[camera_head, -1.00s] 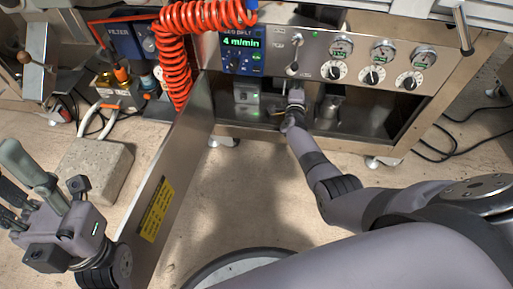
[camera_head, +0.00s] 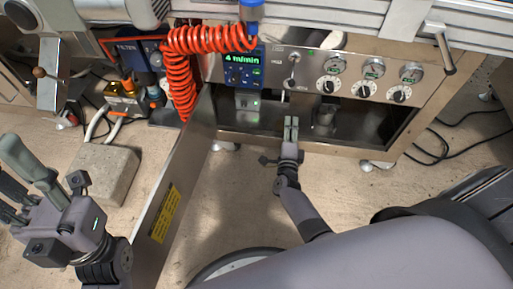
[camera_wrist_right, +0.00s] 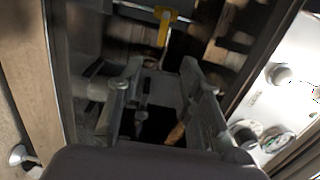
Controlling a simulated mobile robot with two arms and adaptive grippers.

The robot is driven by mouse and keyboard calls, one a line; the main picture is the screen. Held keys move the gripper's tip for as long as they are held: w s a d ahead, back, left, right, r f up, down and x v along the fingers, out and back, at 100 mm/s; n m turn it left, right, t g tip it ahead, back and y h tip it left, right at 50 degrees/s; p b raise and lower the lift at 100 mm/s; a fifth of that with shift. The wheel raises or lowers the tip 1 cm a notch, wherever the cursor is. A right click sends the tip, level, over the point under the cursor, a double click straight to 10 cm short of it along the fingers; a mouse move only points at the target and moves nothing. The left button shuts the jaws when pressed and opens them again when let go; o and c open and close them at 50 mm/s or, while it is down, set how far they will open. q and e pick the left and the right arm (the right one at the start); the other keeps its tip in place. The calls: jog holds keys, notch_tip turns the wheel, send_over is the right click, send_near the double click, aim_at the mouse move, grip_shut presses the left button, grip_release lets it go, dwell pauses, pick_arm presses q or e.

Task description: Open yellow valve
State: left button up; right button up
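The yellow valve (camera_wrist_right: 164,24) shows in the right wrist view as a yellow handle on a thin metal pipe, at the top centre inside the open cabinet. In the head view I cannot make it out. My right gripper (camera_head: 291,120) is at the front opening of the cabinet, with its fingers pointing in. In the right wrist view its two fingers (camera_wrist_right: 161,75) stand apart with nothing held between them, short of the valve. My left gripper (camera_head: 22,165) is at the far left, away from the cabinet; its opening is not clear from this side.
The cabinet door (camera_head: 172,190) stands open left of my right arm. Above the opening is a control panel (camera_head: 310,72) with gauges and knobs. A coiled red hose (camera_head: 180,80) hangs to the left. A concrete block (camera_head: 103,170) sits on the floor near my left gripper.

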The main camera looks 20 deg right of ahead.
jog(key=s+a+r+n+g+y, duration=0.2)
jog(key=a+n+y, duration=0.4)
jog(key=n, duration=0.3)
jog(key=s+a+r+n+g+y, duration=0.1)
jog(key=s+a+r+n+y, duration=0.1)
jog(key=s+a+n+y, duration=0.3)
jog(key=a+n, duration=0.4)
jog(key=n, duration=0.1)
jog(key=shift+a+r+g+y, duration=0.2)
jog(key=shift+r+g+y, duration=0.1)
jog(key=shift+g+y, duration=0.1)
